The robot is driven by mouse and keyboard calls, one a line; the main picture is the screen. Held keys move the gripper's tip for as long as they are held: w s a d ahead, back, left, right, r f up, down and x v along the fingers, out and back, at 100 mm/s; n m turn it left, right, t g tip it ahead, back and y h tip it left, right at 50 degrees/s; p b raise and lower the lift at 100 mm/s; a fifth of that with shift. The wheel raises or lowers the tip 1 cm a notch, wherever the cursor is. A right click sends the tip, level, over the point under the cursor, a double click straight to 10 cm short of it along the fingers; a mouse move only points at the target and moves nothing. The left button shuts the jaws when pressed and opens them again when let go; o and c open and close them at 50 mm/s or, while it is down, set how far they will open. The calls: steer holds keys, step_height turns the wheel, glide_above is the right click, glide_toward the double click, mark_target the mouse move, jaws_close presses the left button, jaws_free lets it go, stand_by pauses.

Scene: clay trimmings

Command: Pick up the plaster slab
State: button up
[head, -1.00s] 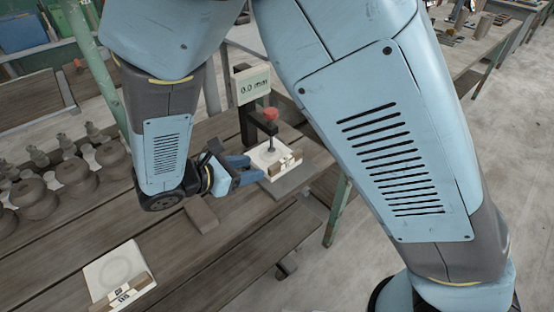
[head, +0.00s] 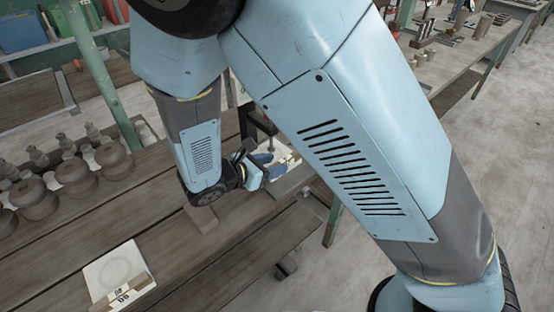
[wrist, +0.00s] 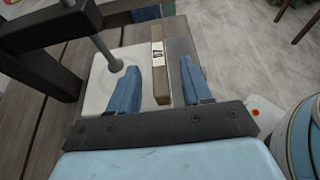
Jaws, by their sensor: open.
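A white plaster slab (head: 283,149) lies under the gauge's probe on the bench, partly hidden by my arm and gripper. In the wrist view the slab (wrist: 100,86) lies flat, with the probe's foot on its top. A raised strip with a label (wrist: 158,58) runs along its right side. My gripper (wrist: 160,68) is open, with one finger over the white slab and the other to the right of the strip. The strip stands between the fingers. I cannot tell whether they touch anything. A second white slab (head: 112,270) with a labelled strip lies at the front left.
The dark gauge stand (wrist: 40,50) rises close on the left of my gripper. Several grey clay pots (head: 70,175) stand on the bench at the left. The bench planks between the pots and front slab are clear.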

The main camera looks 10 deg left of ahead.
mark_target(281, 161)
steer(key=shift+x, duration=1.9)
jaws_close()
